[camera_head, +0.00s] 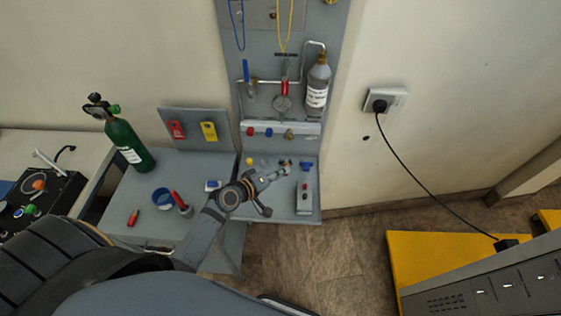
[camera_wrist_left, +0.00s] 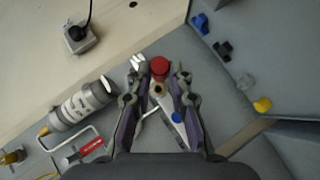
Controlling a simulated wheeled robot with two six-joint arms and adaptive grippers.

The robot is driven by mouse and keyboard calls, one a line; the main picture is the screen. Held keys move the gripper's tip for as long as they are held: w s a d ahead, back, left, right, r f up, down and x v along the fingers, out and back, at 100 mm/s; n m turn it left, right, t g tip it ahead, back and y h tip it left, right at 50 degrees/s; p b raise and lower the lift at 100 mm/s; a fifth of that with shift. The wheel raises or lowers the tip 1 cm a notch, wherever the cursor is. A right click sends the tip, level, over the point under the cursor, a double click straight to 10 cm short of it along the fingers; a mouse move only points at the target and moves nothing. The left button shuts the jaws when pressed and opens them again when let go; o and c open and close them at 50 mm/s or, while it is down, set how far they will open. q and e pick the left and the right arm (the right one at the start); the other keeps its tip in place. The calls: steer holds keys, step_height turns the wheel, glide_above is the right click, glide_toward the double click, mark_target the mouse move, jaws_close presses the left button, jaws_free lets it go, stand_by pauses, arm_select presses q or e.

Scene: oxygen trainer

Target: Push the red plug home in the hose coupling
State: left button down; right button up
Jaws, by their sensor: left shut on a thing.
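My left gripper (camera_head: 287,167) reaches from the lower left toward the grey wall panel; it also shows in the left wrist view (camera_wrist_left: 160,70). It is shut on the red plug (camera_wrist_left: 159,67), which sits between its fingertips. In the head view the plug is mostly hidden by the fingers. A brass fitting (camera_head: 289,134) on the panel's ledge looks like the hose coupling; in the left wrist view it shows (camera_wrist_left: 158,88) just below the plug, between the fingers. In the head view a gap separates fingertips and fitting. My right gripper is in neither view.
A red fitting (camera_head: 250,131) and a blue fitting (camera_head: 268,132) sit left of the brass one. A grey bottle (camera_head: 317,85) hangs above, right. A grey box (camera_head: 304,192) stands on the shelf. A green cylinder (camera_head: 127,140) stands further left.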

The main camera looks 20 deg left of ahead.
arm_select(q)
steer(key=shift+w+d+r+n+t, duration=0.1)
steer(key=shift+w+r+n+t, duration=0.1)
steer(key=shift+w, duration=0.3)
steer(key=shift+w+r+n+t, duration=0.1)
steer(key=shift+w+r+n, duration=0.1)
steer(key=shift+w, duration=0.25)
steer(key=shift+w+a+f+b, duration=0.1)
steer(key=shift+w+a+b, duration=0.2)
steer(key=shift+w, duration=0.65)
steer(key=shift+w+a+r+b, duration=0.1)
steer(key=shift+w+a+b, duration=0.2)
steer(key=shift+w, duration=0.6)
steer(key=shift+w+a+f+b, duration=0.1)
steer(key=shift+w+a+b, duration=0.2)
steer(key=shift+w, duration=0.65)
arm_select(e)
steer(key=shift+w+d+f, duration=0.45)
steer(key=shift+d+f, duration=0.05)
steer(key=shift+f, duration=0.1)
arm_select(q)
steer(key=shift+w+a+b, duration=0.2)
steer(key=shift+w+b, duration=0.1)
steer(key=shift+w, duration=0.4)
steer(key=shift+w+a+b, duration=0.2)
steer(key=shift+w+b, duration=0.1)
steer(key=shift+w, duration=0.35)
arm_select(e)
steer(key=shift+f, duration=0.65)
